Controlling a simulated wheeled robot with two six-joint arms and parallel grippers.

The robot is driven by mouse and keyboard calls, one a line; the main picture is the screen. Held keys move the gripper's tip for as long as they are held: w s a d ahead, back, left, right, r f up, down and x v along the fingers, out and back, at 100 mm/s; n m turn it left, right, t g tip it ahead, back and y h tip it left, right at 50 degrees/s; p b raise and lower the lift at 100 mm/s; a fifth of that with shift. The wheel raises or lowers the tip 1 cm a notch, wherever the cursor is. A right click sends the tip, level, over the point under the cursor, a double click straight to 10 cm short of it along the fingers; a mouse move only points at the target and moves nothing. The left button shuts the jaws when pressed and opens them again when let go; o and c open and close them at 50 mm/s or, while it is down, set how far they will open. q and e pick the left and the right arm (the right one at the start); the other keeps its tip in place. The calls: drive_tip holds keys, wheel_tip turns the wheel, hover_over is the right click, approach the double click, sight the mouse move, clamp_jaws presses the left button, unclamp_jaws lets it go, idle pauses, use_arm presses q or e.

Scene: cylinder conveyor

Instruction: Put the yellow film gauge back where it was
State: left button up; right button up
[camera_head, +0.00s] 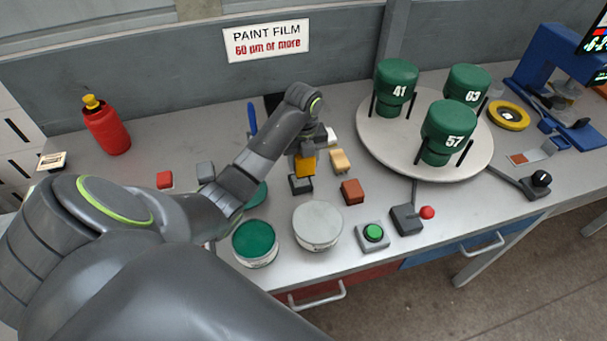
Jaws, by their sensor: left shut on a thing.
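The yellow film gauge (306,166) is in my left gripper (305,155), which points down over the middle of the bench. The gripper is shut on the gauge and hides its upper part. A small dark block or holder (300,185) shows directly below the gauge. I cannot tell whether the two touch. My right gripper is not in view.
A tan block (340,161) and a brown block (352,192) stand close to the right. A turntable (375,150) carries green cylinders marked 41, 63 and 57. Paint tins (318,226), a green button (374,233) and a red-knobbed lever (427,212) are in front.

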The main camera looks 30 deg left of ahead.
sight(303, 171)
use_arm(q)
wheel_tip(303, 171, down, 3)
drive_tip(key=shift+s+f+p, duration=0.1)
drive_tip(key=shift+p, duration=0.2)
drive_tip(key=shift+f, duration=0.3)
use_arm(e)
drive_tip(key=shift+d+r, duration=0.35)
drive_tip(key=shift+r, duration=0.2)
use_arm(q)
drive_tip(key=shift+f, duration=0.15)
drive_tip(key=o, duration=0.9)
